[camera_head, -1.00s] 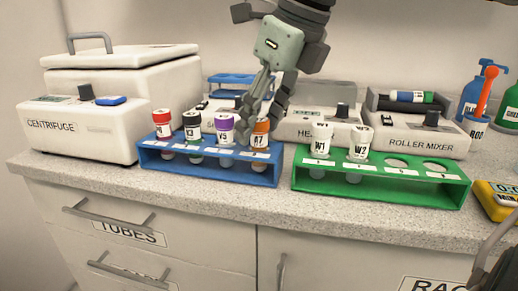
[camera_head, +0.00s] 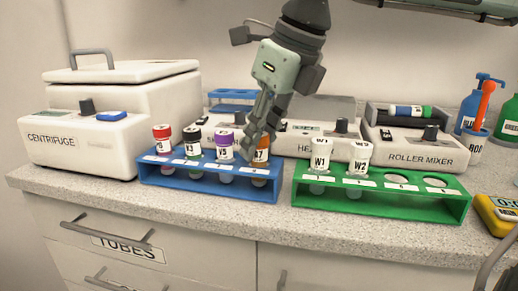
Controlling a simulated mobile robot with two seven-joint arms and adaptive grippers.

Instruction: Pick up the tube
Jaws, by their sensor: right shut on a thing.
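A blue rack (camera_head: 208,184) on the counter holds several upright capped tubes: a red-capped tube (camera_head: 163,140), a black-capped tube (camera_head: 193,143), a purple-capped tube (camera_head: 223,146) and an orange-capped tube (camera_head: 263,150). My right gripper (camera_head: 254,145) reaches down from above. It is shut on the orange-capped tube at the rack's right end, and its fingers partly hide the tube's left side and label. The tube still stands in its slot, with its lower part within the rack. My left gripper is not in view.
A green rack (camera_head: 378,208) with two white-capped tubes (camera_head: 320,154) (camera_head: 357,157) stands to the right. A centrifuge (camera_head: 75,140) is at left, a roller mixer (camera_head: 415,148) behind right. A yellow timer (camera_head: 497,214) lies at the right edge.

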